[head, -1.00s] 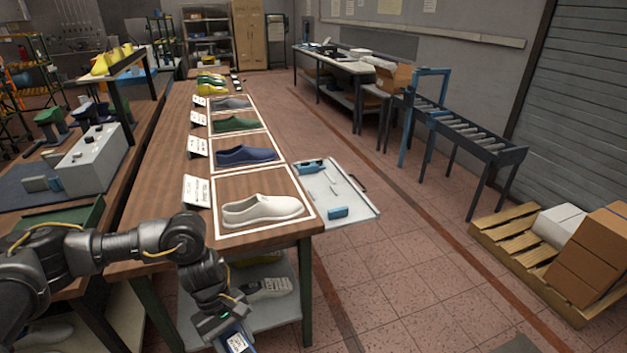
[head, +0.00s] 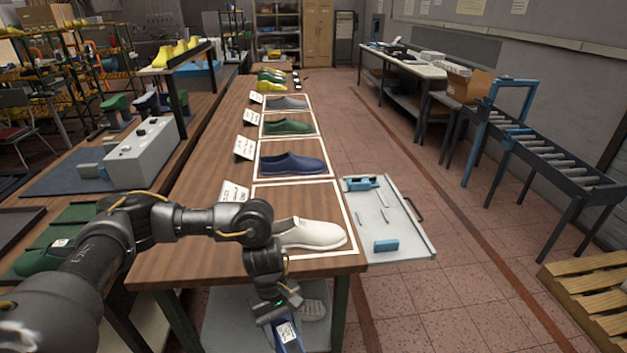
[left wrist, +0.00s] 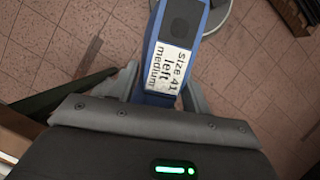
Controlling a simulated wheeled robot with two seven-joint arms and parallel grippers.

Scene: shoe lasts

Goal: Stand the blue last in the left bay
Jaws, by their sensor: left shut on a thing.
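The blue last (left wrist: 180,25) is in my left gripper (left wrist: 160,92), whose fingers close on both sides of it. Its white label reads "Size 41 left medium". In the head view the blue last (head: 291,343) hangs low in front of the table's near end, partly cut off by the lower edge. My left gripper (head: 277,312) is above it there. No bay that I can identify as the left bay shows. My right gripper is not in view.
The wooden table (head: 200,235) bears white-outlined places with a white shoe (head: 315,235), a blue shoe (head: 292,165), a green shoe (head: 288,126) and a grey shoe (head: 287,103). A grey tray (head: 405,225) juts out at the right. Open floor (head: 450,310) lies right of the table.

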